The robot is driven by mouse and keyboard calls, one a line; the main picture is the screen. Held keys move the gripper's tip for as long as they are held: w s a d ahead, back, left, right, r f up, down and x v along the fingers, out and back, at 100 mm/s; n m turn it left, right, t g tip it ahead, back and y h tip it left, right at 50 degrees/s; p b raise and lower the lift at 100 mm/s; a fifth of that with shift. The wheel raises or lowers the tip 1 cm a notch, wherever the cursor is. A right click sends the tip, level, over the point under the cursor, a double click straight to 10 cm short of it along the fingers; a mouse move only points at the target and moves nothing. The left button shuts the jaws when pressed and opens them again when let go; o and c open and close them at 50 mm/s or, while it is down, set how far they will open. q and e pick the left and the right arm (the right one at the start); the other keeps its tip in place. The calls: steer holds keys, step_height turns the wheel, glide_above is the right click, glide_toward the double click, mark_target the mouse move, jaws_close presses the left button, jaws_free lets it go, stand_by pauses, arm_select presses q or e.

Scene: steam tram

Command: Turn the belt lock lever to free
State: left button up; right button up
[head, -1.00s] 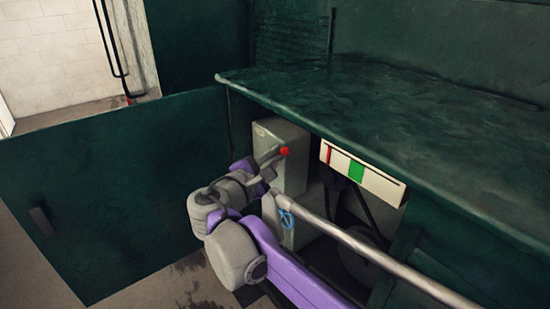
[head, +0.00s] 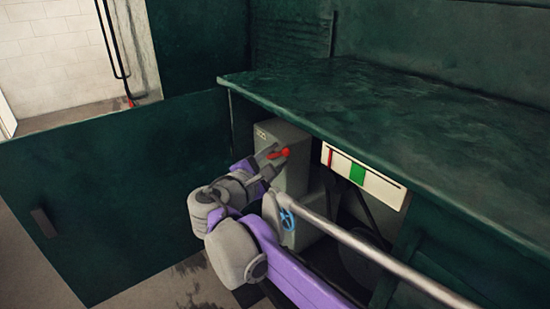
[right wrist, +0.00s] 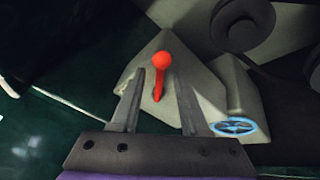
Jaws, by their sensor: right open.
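The belt lock lever (head: 280,153) is a red stick with a round knob on a grey box (head: 291,178) under the green ledge. It also shows in the right wrist view (right wrist: 160,74), on the box face. My right gripper (head: 273,154) is open at the lever. In the right wrist view the two fingers of my right gripper (right wrist: 160,92) stand on either side of the lever, with gaps to both. Lettering on the box's small label is too small to read. My left gripper is not in view.
A white panel with red and green marks (head: 340,164) hangs under the ledge (head: 400,110), right of the box. A blue handwheel (head: 287,219) sits low on the box. A grey rail (head: 370,251) crosses in front. A green half-wall (head: 110,190) stands at left.

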steer(key=shift+s, duration=0.1)
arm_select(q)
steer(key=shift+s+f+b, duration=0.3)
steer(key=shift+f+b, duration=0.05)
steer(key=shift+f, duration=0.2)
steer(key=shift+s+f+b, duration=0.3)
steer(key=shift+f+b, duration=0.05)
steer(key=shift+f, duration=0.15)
arm_select(e)
steer(key=v, duration=1)
steer(key=shift+s+a, duration=0.2)
steer(key=shift+s, duration=0.1)
